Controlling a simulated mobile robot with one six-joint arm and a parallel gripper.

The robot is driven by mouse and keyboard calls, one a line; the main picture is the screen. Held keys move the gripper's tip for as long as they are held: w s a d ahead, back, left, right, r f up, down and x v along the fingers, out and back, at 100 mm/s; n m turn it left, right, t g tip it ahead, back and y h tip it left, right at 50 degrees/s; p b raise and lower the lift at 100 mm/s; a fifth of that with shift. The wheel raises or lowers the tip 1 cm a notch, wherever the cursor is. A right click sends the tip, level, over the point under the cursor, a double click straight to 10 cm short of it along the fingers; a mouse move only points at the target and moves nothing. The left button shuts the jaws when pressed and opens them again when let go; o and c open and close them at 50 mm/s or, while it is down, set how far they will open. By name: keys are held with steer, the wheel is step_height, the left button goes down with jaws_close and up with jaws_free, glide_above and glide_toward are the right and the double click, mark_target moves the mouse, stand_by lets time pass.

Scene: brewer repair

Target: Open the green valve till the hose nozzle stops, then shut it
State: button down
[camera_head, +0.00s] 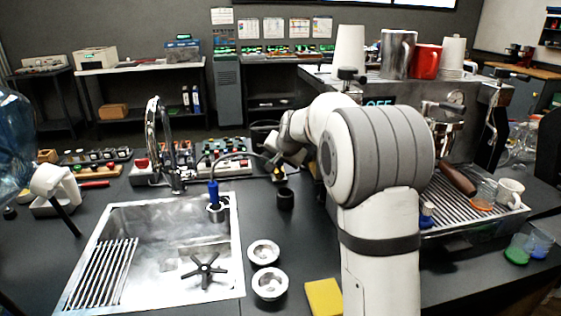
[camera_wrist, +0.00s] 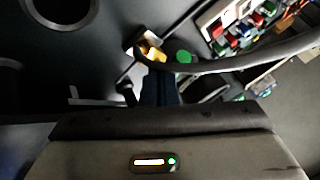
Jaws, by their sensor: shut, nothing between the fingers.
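A green round knob (camera_wrist: 183,57), which looks like the green valve, shows in the wrist view just beyond and right of my fingertips. My gripper (camera_wrist: 160,76) is shut and empty, close to the knob; I cannot tell whether they touch. In the head view my gripper (camera_head: 277,160) is behind the sink's right corner, and the green knob cannot be made out there. The blue hose nozzle (camera_head: 213,193) stands upright in a metal cup at the sink's back right. Its dark hose (camera_head: 235,154) arches right towards my gripper and crosses the wrist view (camera_wrist: 235,61).
The sink (camera_head: 170,245) is left of my arm. A black cup (camera_head: 285,198) stands below my gripper. The espresso machine (camera_head: 470,110) blocks the right. Control panels (camera_head: 222,150) stand behind the sink.

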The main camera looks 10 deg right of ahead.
steer(key=shift+a, duration=0.35)
stand_by(0.6)
steer(key=w+a, duration=0.1)
steer(key=w+a+p, duration=0.1)
steer(key=a, duration=0.1)
steer(key=shift+w+a, duration=0.25)
steer(key=shift+w, duration=0.1)
stand_by(0.4)
steer(key=shift+w+a+r, duration=0.1)
steer(key=shift+r, duration=0.15)
stand_by(0.4)
